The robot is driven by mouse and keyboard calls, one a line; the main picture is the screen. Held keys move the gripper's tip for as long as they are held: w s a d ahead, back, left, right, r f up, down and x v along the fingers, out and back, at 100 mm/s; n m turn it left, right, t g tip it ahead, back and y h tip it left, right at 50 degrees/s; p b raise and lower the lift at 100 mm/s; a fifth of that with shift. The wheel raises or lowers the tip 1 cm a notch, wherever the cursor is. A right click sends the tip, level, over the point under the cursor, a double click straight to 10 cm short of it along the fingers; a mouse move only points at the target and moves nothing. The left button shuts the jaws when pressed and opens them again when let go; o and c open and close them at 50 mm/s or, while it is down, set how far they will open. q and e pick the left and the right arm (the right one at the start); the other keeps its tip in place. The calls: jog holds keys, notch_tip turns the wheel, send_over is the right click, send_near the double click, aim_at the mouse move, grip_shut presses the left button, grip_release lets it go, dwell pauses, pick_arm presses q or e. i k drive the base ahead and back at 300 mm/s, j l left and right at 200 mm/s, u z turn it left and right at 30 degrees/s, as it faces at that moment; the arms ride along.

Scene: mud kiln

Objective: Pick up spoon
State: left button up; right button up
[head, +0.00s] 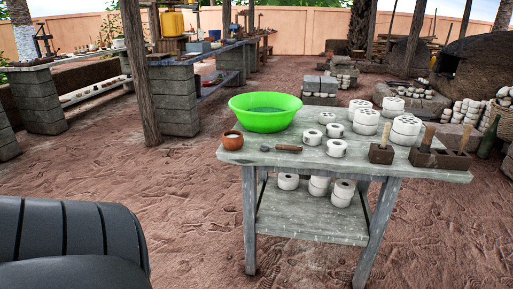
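A small spoon-like tool (284,148) lies flat near the front left edge of the grey wooden table (235,157). Its brown handle is to the right and its thinner, greyish end is to the left. It is small in this view, so the shape of its head is hard to make out. Nothing appears to cover it. Neither of my grippers is in view.
A brown cup (233,141) stands left of the tool, a green basin (265,120) behind it. White rings (337,148) and perforated white cylinders (405,130) stand to the right, with tool blocks (381,153). Sandy ground (195,205) before the table is clear.

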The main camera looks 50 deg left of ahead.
aim_at(265, 147)
jog(key=u, duration=1.45)
